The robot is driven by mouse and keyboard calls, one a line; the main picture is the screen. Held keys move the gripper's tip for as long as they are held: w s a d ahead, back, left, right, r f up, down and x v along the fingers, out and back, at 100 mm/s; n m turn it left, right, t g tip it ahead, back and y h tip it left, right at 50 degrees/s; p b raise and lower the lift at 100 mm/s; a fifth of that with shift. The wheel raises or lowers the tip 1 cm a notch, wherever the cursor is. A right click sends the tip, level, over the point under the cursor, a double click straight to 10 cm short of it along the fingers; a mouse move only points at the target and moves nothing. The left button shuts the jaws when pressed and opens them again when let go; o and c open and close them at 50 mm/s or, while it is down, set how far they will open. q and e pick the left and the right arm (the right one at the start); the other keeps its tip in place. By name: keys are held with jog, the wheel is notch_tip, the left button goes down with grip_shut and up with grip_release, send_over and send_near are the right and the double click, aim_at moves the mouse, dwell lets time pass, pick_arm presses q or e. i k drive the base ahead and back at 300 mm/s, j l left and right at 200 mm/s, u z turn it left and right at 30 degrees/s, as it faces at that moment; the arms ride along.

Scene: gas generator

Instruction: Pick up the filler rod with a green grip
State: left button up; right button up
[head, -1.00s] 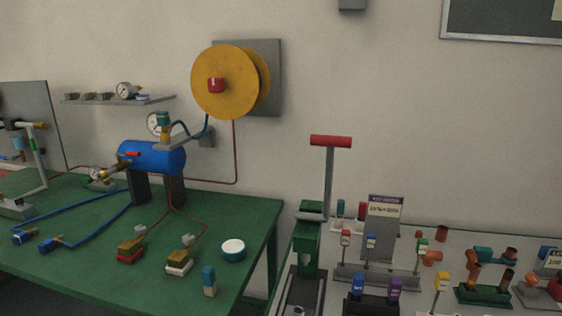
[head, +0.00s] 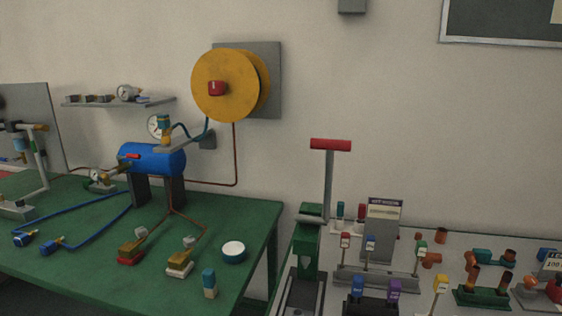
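Several small upright pieces with coloured tops stand in a grey rack (head: 375,277) on the white table at the right. A yellow-topped piece (head: 441,284) stands nearer the front. Neither of my grippers is in view.
A tall press with a red handle (head: 330,145) stands left of the rack. A black block with blue and purple tops (head: 395,288) is in front. Copper fittings (head: 473,262) lie to the right. The green table (head: 95,280) at left holds a blue tank (head: 152,158).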

aim_at(420, 248)
jog(key=z, duration=1.25)
